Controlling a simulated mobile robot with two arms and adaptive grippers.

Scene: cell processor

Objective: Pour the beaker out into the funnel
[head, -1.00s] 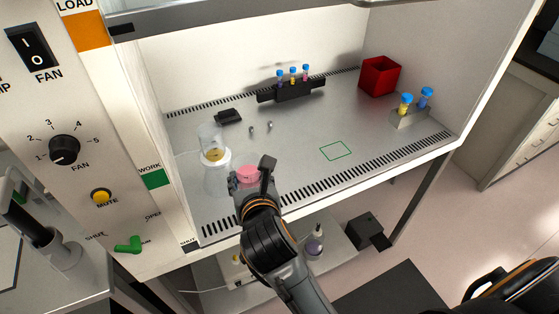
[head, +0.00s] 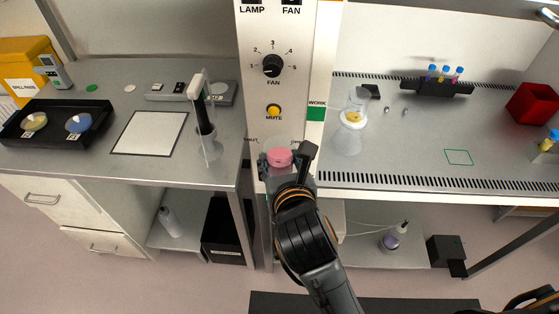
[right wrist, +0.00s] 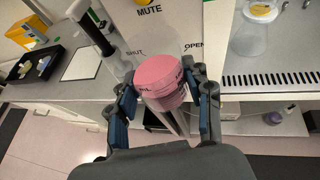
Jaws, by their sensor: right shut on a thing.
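The beaker (head: 280,158) holds something pink and sits between the fingers of my right gripper (head: 287,164), in front of the cabinet's control panel. In the right wrist view the gripper (right wrist: 165,98) is shut on the beaker (right wrist: 162,80), which looks roughly upright. A clear flask (head: 346,139) stands on the cabinet's work surface to the right of the beaker, apart from it. A clear funnel (head: 358,99) with yellow at its bottom sits on top of the flask.
A tall stand with a dark handheld tool (head: 204,118) is on the left bench, near the gripper. A black tray (head: 53,138) lies further left. A tube rack (head: 437,88) and red bin (head: 533,104) stand inside the cabinet. The panel edge lies between beaker and flask.

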